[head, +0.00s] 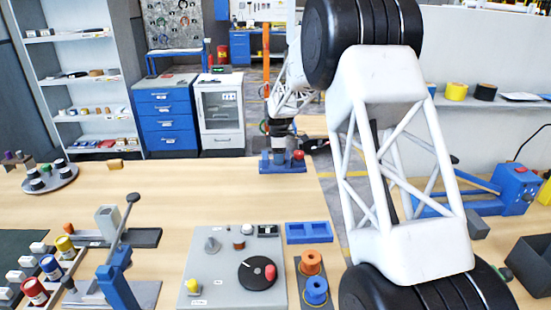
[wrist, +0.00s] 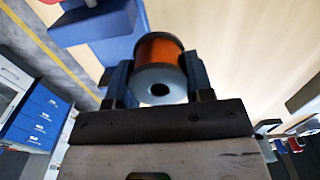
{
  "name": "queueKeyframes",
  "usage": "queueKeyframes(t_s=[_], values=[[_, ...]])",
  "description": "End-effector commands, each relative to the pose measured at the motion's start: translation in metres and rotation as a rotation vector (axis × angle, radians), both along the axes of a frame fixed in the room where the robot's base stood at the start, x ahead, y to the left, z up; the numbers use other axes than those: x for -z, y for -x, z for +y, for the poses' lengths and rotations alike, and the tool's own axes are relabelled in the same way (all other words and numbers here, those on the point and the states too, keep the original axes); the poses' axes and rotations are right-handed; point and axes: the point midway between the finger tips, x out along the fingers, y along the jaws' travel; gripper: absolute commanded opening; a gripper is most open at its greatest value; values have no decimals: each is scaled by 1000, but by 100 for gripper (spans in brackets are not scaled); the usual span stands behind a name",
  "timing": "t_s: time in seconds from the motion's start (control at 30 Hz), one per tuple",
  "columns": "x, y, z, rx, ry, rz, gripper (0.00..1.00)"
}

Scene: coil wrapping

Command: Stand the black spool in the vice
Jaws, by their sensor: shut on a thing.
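The spool (wrist: 160,78) has grey-black flanges and a copper-orange winding. In the wrist view it sits between the two fingers of my gripper (wrist: 158,62), which is shut on it, with its holed end facing the camera. The blue vice (head: 270,166), with a red knob (head: 298,155), stands at the far edge of the table in the head view. My gripper (head: 281,142) is right over the vice there; the spool is hard to make out. A blue block (wrist: 105,35), likely the vice, shows beside the spool. Whether the spool touches the vice I cannot tell.
A grey panel (head: 215,285) with a black disc, a blue tray (head: 308,232), and orange (head: 311,262) and blue (head: 316,290) spools lie nearer. A lever press (head: 118,265) stands at left. A blue tool (head: 515,185) is at right. The table's left middle is mostly clear.

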Motion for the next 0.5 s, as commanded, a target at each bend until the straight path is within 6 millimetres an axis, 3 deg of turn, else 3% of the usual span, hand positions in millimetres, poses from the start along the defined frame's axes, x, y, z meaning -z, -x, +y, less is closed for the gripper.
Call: queueKeyframes(t_s=[0.3, 0.5], values=[[4, -39, 5, 0, 0, 0, 24], [6, -54, 6, 0, 0, 1, 24]])
